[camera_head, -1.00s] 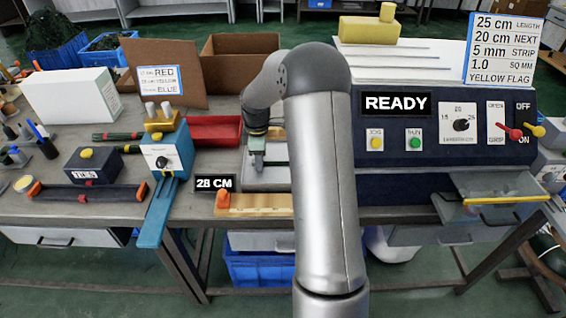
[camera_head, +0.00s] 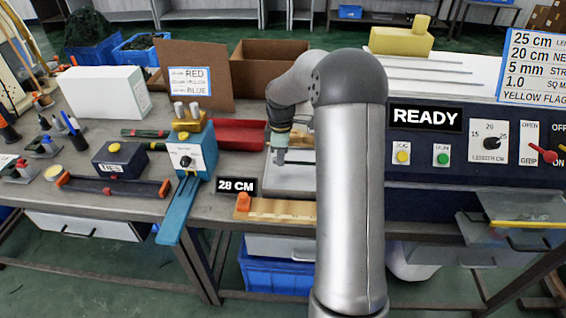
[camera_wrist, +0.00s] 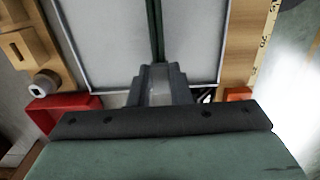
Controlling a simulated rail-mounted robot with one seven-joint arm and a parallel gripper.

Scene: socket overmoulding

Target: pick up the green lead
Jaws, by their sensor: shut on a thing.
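My gripper (camera_head: 279,160) points down over the pale tray (camera_head: 302,185) at the bench's middle. In the wrist view, my gripper's fingers (camera_wrist: 160,84) are shut on the green lead (camera_wrist: 155,30), a thin dark green strand running away from the fingertips across the tray (camera_wrist: 112,45). I cannot tell whether the lead touches the tray floor.
A wooden 28 CM gauge with an orange stop (camera_head: 243,203) lies in front of the tray. A red bin (camera_head: 238,135) and a blue-and-white stripping device (camera_head: 187,160) stand left. The READY machine (camera_head: 440,150) stands right. Cardboard boxes (camera_head: 268,66) are behind.

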